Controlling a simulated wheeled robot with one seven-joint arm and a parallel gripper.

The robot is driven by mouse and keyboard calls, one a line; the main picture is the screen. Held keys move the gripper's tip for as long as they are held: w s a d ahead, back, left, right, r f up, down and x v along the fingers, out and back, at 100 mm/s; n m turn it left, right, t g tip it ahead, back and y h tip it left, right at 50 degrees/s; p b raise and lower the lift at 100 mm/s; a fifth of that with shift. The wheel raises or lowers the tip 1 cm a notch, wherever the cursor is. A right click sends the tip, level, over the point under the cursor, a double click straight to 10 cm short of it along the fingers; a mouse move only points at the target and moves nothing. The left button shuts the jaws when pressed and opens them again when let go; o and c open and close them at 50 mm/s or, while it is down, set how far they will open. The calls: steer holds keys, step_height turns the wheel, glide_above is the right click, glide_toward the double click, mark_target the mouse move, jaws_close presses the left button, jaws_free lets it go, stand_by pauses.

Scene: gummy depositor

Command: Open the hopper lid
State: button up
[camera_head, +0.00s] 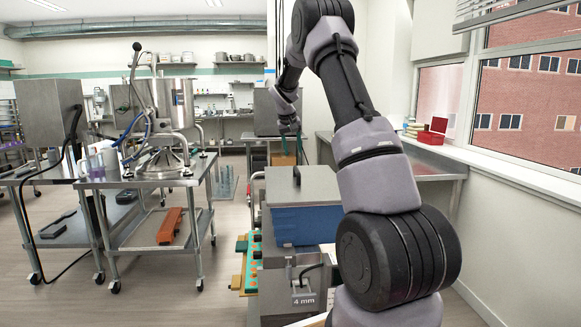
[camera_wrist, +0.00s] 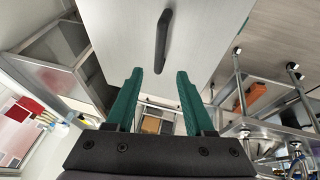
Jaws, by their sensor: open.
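The hopper lid (camera_head: 318,186) is a flat grey metal plate lying shut on the blue hopper (camera_head: 305,224), in the lower middle of the head view. Its dark handle (camera_head: 297,176) stands up near the left side. In the wrist view the pale lid (camera_wrist: 205,35) fills the top middle, with the dark bar handle (camera_wrist: 163,42) across it. My gripper (camera_head: 289,130) has teal fingers and is beyond and above the lid in the head view. In the wrist view my gripper (camera_wrist: 158,74) is open and empty, its fingertips apart from the handle.
Gummy molds (camera_head: 246,262) lie low on the left of the machine. A metal counter (camera_head: 425,166) runs along the window wall at right, with a red box (camera_head: 432,132) on the sill.

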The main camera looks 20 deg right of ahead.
mark_target(296, 169)
steer(key=x, duration=0.9)
steer(key=shift+f, duration=0.25)
jaws_close()
stand_by(1.0)
